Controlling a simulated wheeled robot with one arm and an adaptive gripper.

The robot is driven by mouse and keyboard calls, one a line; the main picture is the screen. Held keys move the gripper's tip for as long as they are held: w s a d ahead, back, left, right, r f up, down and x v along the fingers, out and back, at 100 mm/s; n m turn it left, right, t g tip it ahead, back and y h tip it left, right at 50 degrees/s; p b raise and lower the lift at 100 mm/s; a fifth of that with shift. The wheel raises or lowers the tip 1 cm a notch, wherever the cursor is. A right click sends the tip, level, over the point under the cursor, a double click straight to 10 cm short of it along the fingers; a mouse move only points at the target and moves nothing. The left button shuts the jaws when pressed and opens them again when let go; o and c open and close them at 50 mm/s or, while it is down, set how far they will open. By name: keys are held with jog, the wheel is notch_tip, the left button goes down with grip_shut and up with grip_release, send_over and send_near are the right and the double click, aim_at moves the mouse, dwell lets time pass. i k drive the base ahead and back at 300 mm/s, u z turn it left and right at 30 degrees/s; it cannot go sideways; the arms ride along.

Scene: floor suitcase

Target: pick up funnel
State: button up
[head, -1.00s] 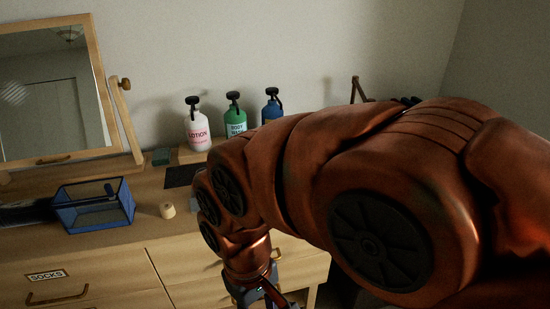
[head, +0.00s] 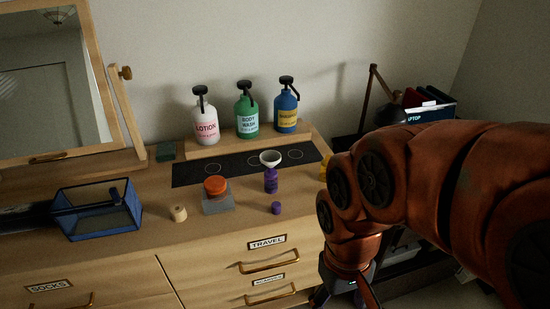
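The white funnel (head: 270,158) sits in the top of a small purple bottle (head: 271,181) on the dresser top, near the front edge of a dark mat. My gripper (head: 345,296) is low at the bottom of the head view, right of the dresser's front and apart from the funnel. Its fingers are partly cut off by the frame edge, and I cannot tell whether they are open or shut.
Lotion (head: 205,120), body wash (head: 246,112) and a blue pump bottle (head: 287,108) stand behind the dark mat (head: 195,172). An orange-lidded jar (head: 216,187), purple cap (head: 276,208), beige cylinder (head: 178,213) and blue bin (head: 97,214) share the dresser top.

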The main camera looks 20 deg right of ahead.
aim_at(270, 159)
jog(key=z, duration=1.1)
jog(key=k, duration=1.4)
jog(key=u, duration=1.65)
jog(key=i, duration=0.5)
jog(key=u, duration=0.1)
